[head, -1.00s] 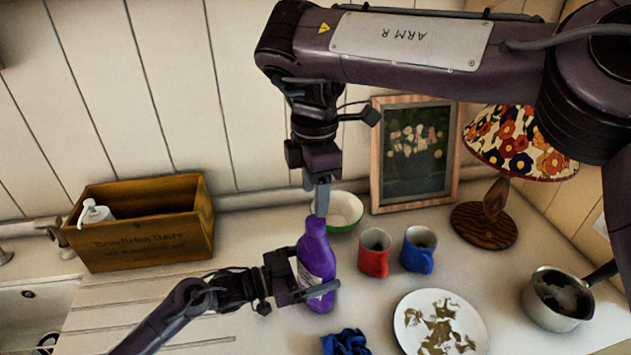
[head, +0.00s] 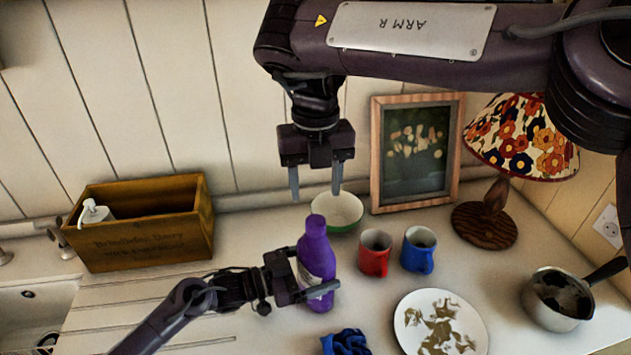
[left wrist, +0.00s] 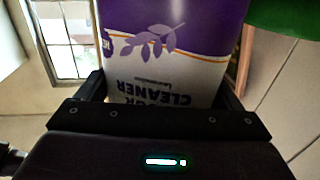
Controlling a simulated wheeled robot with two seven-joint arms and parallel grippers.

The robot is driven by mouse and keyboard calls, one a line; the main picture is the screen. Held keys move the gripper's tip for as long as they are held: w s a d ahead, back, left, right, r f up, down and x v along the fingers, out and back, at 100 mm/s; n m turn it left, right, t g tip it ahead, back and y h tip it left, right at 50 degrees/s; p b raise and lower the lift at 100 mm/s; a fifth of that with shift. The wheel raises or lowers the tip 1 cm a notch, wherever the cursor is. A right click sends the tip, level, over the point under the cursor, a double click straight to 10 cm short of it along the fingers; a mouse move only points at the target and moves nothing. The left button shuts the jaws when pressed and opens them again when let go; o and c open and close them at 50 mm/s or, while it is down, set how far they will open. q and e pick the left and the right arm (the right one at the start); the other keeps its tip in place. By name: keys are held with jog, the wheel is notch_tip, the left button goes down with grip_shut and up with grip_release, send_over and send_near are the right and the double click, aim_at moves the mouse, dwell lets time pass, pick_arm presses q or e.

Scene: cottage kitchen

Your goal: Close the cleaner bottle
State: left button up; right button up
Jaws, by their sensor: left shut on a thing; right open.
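The purple cleaner bottle (head: 312,245) stands upright on the counter, with a purple cap (head: 316,223) on its neck. From here I cannot tell how tight the cap is. My left gripper (head: 316,273) is shut around the bottle's body from the left. The left wrist view shows the white and purple label (left wrist: 165,75) upside down between the fingers. My right gripper (head: 315,190) is open and empty, pointing down just above the cap, with a finger to each side and clear of it.
A green-white bowl (head: 345,212) stands just behind the bottle. A red mug (head: 374,258) and a blue mug (head: 416,258) stand to its right. A blue cloth (head: 345,342) and a stained plate (head: 472,330) lie in front. A wooden box (head: 140,240) is at the left.

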aim_at(316, 221)
jog(key=shift+f, duration=4)
jog(key=c, duration=1)
jog(key=o, duration=1.2)
jog(key=shift+c, duration=0.2)
jog(key=shift+r, duration=0.1)
